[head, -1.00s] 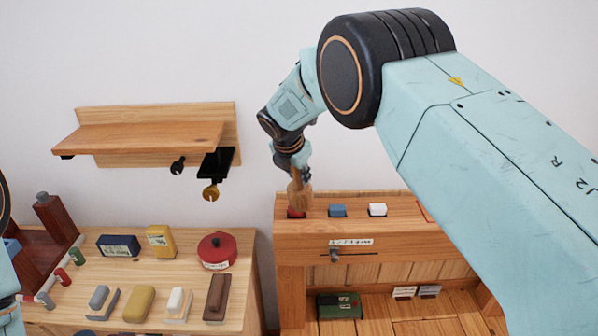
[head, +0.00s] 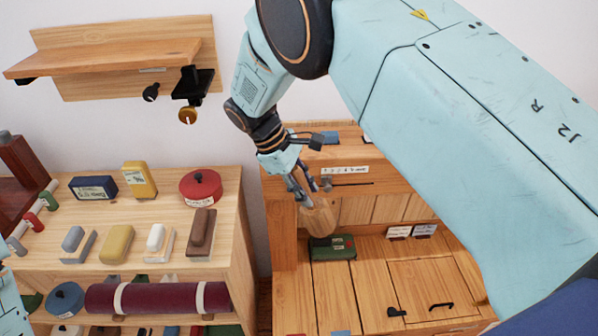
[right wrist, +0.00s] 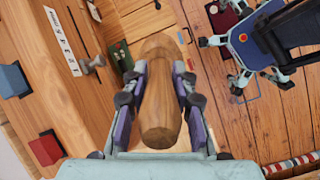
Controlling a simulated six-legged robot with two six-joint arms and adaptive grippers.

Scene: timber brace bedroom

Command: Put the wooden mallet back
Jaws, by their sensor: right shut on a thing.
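My right gripper (head: 306,187) is shut on the wooden mallet (head: 318,218), a rounded piece of light brown wood. In the head view it hangs in front of the wooden bench's back panel, above and near a green box (head: 333,246). In the right wrist view, the two fingers of my right gripper (right wrist: 160,78) press on both sides of the mallet (right wrist: 160,115). Its near end faces the camera and a wider part shows beyond the fingers.
The wooden bench (head: 290,245) has a ledge with a blue block (head: 325,137) and a slider (head: 327,184). A side table (head: 225,250) at left is crowded with small items. A wall shelf (head: 120,60) with dark hooks hangs above. The bench's lower boards are largely clear.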

